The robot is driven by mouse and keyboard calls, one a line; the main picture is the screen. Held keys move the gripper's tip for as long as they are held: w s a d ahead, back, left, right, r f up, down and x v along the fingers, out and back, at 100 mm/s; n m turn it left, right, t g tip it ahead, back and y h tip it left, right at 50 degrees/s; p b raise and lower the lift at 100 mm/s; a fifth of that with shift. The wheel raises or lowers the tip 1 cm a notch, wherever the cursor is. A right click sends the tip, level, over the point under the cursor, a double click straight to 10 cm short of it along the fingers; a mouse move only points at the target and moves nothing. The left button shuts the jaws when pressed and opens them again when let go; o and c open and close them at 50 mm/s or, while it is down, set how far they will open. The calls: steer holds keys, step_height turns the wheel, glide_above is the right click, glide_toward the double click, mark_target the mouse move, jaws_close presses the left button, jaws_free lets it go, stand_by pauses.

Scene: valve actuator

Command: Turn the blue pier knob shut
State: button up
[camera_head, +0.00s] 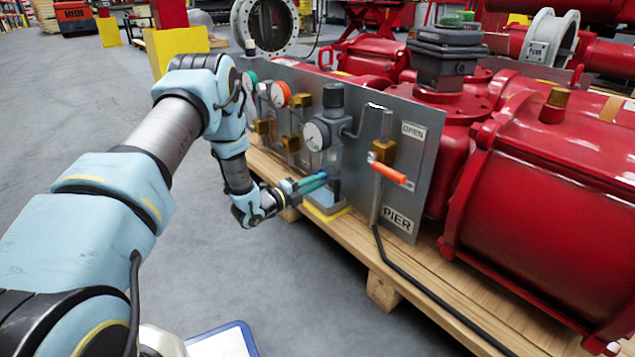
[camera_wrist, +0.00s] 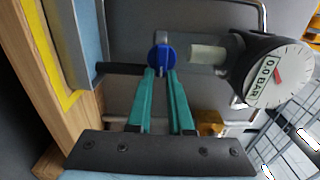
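The blue knob (camera_wrist: 161,54) shows in the wrist view as a round disc just beyond my fingertips. A narrow part of it lies between the two teal fingers of my gripper (camera_wrist: 160,74), which are close together on it. In the head view my gripper (camera_head: 316,180) reaches the lower part of the grey panel (camera_head: 420,158), below a pressure gauge (camera_head: 316,136). The fingers mostly hide the knob there. The gauge dial (camera_wrist: 276,76) in the wrist view is marked 0.0 BAR. A PIER label (camera_head: 398,219) is at the panel's lower right.
An orange-handled valve (camera_head: 388,172) projects from the panel right of my gripper, below an OPEN label (camera_head: 413,130). Brass fittings and more gauges are to the left. The panel stands on a wooden pallet (camera_head: 430,268) beside large red machinery (camera_head: 560,190).

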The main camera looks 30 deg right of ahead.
steer(key=o, duration=0.4)
steer(key=shift+s+a+p, duration=0.35)
steer(key=shift+a+p, duration=0.3)
steer(key=shift+a, duration=1.1)
steer(key=shift+s+a+p, duration=0.35)
steer(key=shift+a+p, duration=0.35)
steer(key=shift+a, duration=1.1)
steer(key=shift+s+a+p, duration=0.35)
steer(key=shift+a+p, duration=0.3)
steer(key=shift+a, duration=1.1)
